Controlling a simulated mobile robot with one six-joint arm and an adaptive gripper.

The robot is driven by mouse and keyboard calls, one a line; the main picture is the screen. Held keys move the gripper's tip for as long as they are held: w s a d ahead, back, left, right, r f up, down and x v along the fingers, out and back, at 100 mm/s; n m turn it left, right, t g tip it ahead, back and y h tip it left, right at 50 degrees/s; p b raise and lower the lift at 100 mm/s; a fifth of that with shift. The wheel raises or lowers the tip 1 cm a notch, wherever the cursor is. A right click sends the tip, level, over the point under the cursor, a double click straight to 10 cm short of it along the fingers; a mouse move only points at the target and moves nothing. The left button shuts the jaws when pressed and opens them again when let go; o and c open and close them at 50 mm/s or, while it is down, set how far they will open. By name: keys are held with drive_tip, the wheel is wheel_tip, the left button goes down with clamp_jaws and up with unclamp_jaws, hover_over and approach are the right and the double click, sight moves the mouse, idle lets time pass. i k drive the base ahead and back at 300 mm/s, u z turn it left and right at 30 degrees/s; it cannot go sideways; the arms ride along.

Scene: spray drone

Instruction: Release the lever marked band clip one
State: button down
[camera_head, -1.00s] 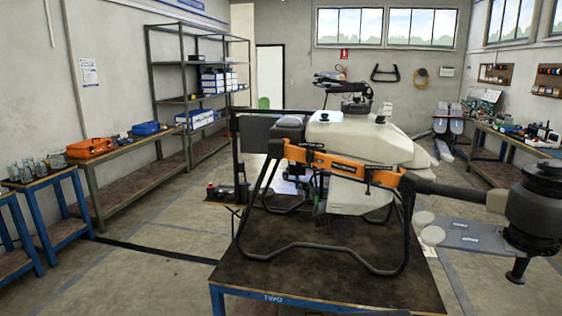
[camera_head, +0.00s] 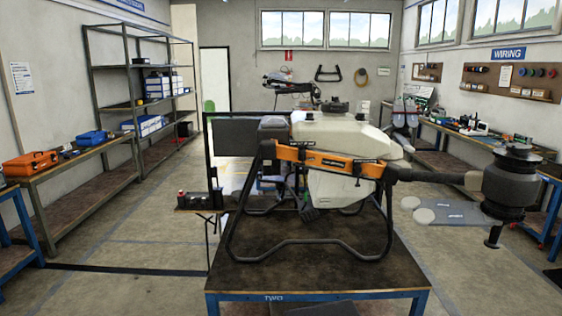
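A large spray drone with a white tank (camera_head: 335,135) stands on a dark-topped table (camera_head: 300,270) with a blue frame marked TWO. An orange band (camera_head: 320,160) runs across its near side, with small black clip-like parts on it. My gripper is not in view.
A black rotor arm ends in a motor (camera_head: 511,185) jutting right past the table. A small stand with a dark box (camera_head: 200,200) is left of the table. Benches and shelves (camera_head: 140,90) line the left wall; a wiring bench (camera_head: 490,140) is right. Floor at front left is clear.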

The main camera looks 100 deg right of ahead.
sight(303, 152)
drive_tip(key=i, duration=0.4)
drive_tip(key=z, duration=0.4)
drive_tip(key=k, duration=0.15)
drive_tip(key=z, duration=2.95)
drive_tip(key=i, duration=0.4)
drive_tip(key=z, duration=0.05)
